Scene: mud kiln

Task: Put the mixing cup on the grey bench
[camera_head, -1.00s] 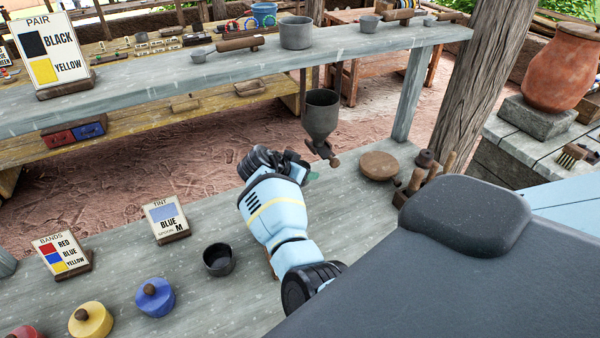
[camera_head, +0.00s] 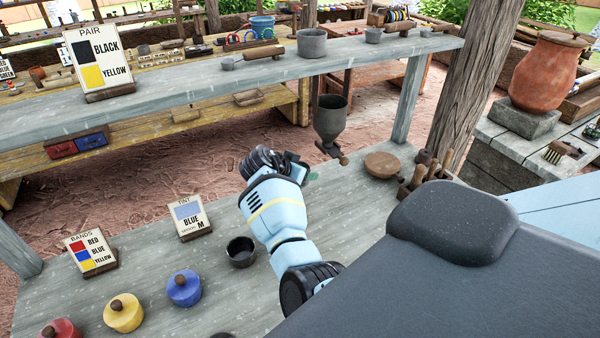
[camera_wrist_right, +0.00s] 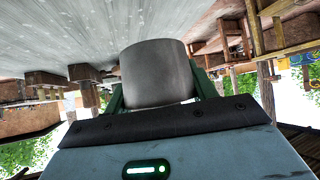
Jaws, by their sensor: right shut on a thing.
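My right gripper (camera_head: 305,172) is over the near grey bench (camera_head: 150,285), its fingers mostly hidden behind its own wrist in the head view. In the right wrist view, the right gripper (camera_wrist_right: 158,90) is shut on a plain grey cylindrical cup (camera_wrist_right: 157,72), with a green finger on each side. This held cup is hidden in the head view, so its height above the bench cannot be told. A small dark cup (camera_head: 240,252) stands upright on the bench, left of my right forearm. My left gripper is not in view.
A grey hopper (camera_head: 331,118) hangs beyond the gripper, below the raised grey shelf (camera_head: 200,82). A round wooden lid (camera_head: 382,165) and a tool rack (camera_head: 425,178) lie to the right. Signs and coloured lidded pots, including a blue one (camera_head: 184,289), occupy the bench's left part.

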